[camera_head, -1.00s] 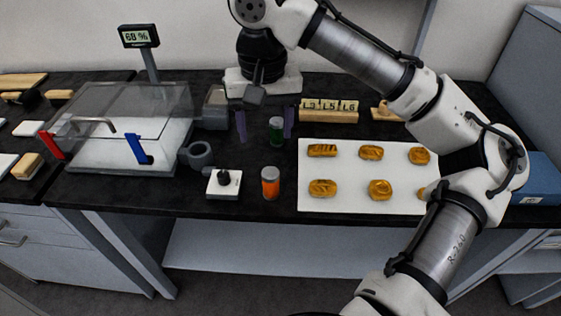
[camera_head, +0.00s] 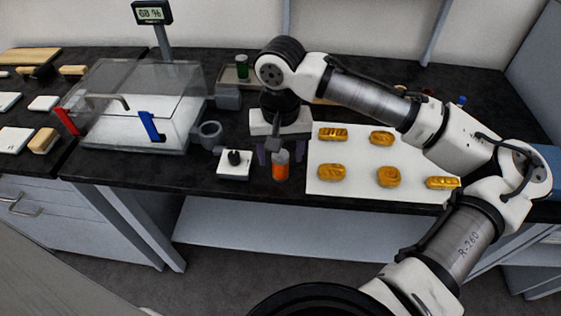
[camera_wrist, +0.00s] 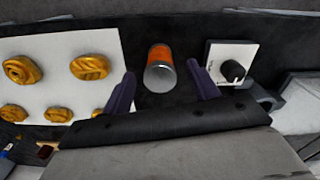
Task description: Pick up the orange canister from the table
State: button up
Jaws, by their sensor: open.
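The orange canister (camera_head: 280,166) stands upright on the black table, just left of a white board. My gripper (camera_head: 281,156) is above and around it, fingers pointing down, one purple finger on each side. In the wrist view the canister (camera_wrist: 160,65) shows its round grey end and orange side, between and slightly beyond the open fingertips (camera_wrist: 160,78). Nothing is held. The gripper body hides part of the table behind the canister.
A white block with a black knob (camera_head: 234,164) stands close left of the canister. The white board (camera_head: 352,155) with several gold pieces lies close right. A grey ring-shaped holder (camera_head: 210,134) and a clear case (camera_head: 140,105) are further left. A green canister (camera_head: 242,67) stands behind.

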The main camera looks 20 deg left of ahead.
jog(key=shift+f, duration=0.9)
jog(key=shift+c, duration=0.3)
jog(key=c, duration=1)
jog(key=shift+r, duration=0.2)
